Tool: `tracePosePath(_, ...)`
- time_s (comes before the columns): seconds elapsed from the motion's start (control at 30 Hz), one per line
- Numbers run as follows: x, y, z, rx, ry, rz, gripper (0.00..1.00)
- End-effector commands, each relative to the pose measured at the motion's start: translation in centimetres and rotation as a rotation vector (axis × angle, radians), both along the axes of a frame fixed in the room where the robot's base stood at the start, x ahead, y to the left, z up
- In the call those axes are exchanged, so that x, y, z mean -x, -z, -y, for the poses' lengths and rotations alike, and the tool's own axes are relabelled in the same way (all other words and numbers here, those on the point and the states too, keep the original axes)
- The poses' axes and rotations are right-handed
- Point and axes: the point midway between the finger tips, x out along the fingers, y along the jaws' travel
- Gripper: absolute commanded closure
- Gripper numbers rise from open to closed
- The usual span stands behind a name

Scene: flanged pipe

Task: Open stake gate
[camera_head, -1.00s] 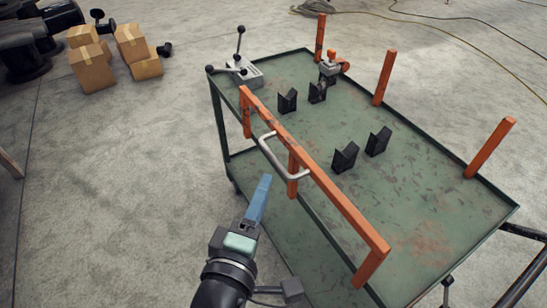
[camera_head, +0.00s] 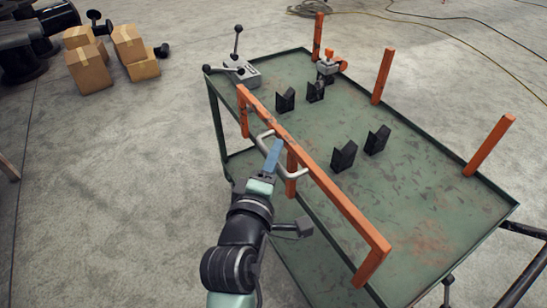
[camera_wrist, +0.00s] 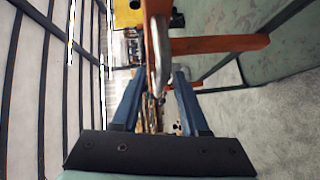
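The stake gate (camera_head: 335,200) is an orange frame with a top rail and posts along the near long side of the green cart (camera_head: 430,190). A grey metal handle (camera_head: 293,172) is fixed to its rail. My gripper (camera_head: 277,146) is at the handle, with its blue fingers overlapping it in the head view. In the wrist view the two blue fingers (camera_wrist: 158,78) are apart, and the handle (camera_wrist: 160,50) runs up between and beyond their tips. Contact with the handle cannot be made out.
Orange stakes (camera_head: 490,146) stand on the far side of the cart. Black V-blocks (camera_head: 344,156) and a grey lever unit (camera_head: 240,72) sit on its top. Cardboard boxes (camera_head: 88,68) are on the floor at upper left. Floor left of the cart is clear.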

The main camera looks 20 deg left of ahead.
Motion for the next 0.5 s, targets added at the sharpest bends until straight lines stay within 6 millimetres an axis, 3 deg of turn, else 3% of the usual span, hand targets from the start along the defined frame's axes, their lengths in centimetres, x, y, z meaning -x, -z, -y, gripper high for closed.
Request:
tracePosePath(0.03,0.02,0.0,-0.01,0.0,0.0,0.0,0.66)
tracePosePath(0.23,0.03,0.0,-0.02,0.0,0.0,0.0,1.0)
tracePosePath(0.5,0.04,0.01,-0.02,0.0,0.0,0.0,1.0)
